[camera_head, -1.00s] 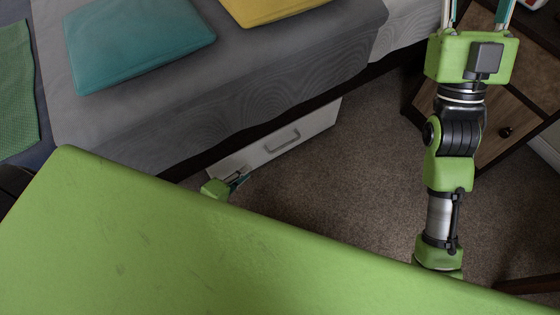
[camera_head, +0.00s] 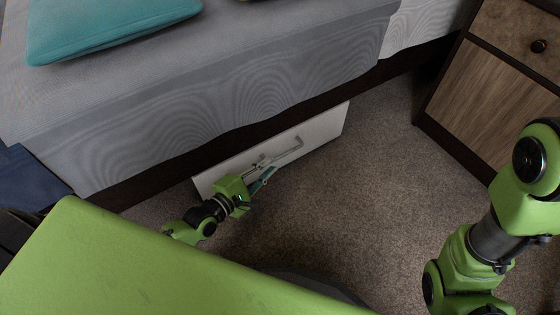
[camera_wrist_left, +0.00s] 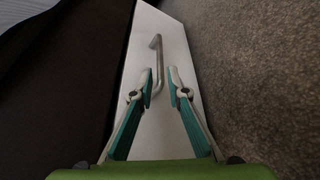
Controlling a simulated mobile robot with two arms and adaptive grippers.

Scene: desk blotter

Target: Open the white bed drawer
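The white bed drawer (camera_head: 328,124) is low under the side of the grey bed, and its front shows as a long white panel. Its metal bar handle (camera_head: 290,152) is partly covered by my left gripper (camera_head: 267,168) in the head view. In the left wrist view, the drawer front (camera_wrist_left: 160,132) lies ahead and the handle (camera_wrist_left: 157,48) runs down toward the gap between my fingertips. My left gripper (camera_wrist_left: 160,77) is open, with its fingers apart on either side of the handle's near end. Contact cannot be told. My right gripper is out of view.
The grey bed (camera_head: 270,60) with a teal cushion (camera_head: 110,22) is above the drawer. A brown wooden cabinet (camera_head: 490,85) stands at the right. Carpet (camera_head: 375,170) is clear between them. My right arm is at the lower right.

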